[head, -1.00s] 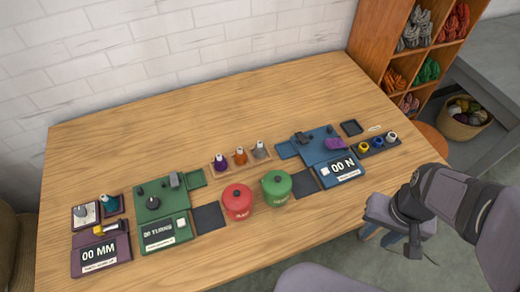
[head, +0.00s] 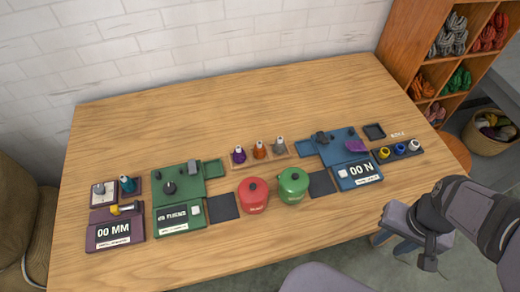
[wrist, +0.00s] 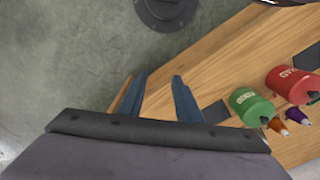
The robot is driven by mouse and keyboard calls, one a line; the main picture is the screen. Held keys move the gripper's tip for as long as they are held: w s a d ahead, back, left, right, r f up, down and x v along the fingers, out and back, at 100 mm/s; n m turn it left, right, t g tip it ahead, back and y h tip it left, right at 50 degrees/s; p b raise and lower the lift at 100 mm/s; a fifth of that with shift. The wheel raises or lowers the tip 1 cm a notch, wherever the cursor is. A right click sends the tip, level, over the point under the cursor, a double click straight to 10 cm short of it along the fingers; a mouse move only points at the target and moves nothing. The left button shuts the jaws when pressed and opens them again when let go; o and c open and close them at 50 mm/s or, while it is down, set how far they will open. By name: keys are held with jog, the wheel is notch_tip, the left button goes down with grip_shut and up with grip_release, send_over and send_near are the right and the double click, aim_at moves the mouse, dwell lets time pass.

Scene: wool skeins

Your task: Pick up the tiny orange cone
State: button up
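The tiny orange cone (head: 260,150) stands upright in a wooden rack near the middle of the table, between a purple cone (head: 239,154) and a grey cone (head: 280,145). The orange cone also shows in the wrist view (wrist: 277,125), beside the green pot (wrist: 250,105). My gripper (head: 392,241) is at the table's front right edge, well away from the cone. In the wrist view my gripper (wrist: 158,85) has its two blue fingers apart with nothing between them.
A red pot (head: 253,195) and the green pot stand in front of the rack. A green scale (head: 178,210) lies to the left, a blue scale (head: 350,160) to the right. A tray of small spools (head: 398,150) is at the right. The table behind the rack is clear.

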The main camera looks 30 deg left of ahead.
jog(key=o, duration=0.5)
jog(key=shift+c, duration=0.2)
jog(key=w+a+r, duration=0.1)
jog(key=w+a, duration=0.5)
jog(key=w, duration=0.3)
jog(key=m+t+b, duration=0.2)
jog(key=m+b, duration=0.1)
send_over(259, 143)
jog(key=s, duration=0.1)
notch_tip(259, 143, down, 4)
jog(key=shift+s+f, duration=0.1)
jog(key=shift+f, duration=0.1)
jog(key=shift+w+f+p, duration=0.2)
jog(key=shift+f+p, duration=0.4)
jog(key=shift+f, duration=0.6)
jog(key=shift+w+f+p, duration=0.25)
jog(key=shift+f+p, duration=0.35)
jog(key=shift+f, duration=0.6)
jog(key=shift+w+f+p, duration=0.2)
jog(key=shift+f+p, duration=0.4)
jog(key=shift+f, duration=0.6)
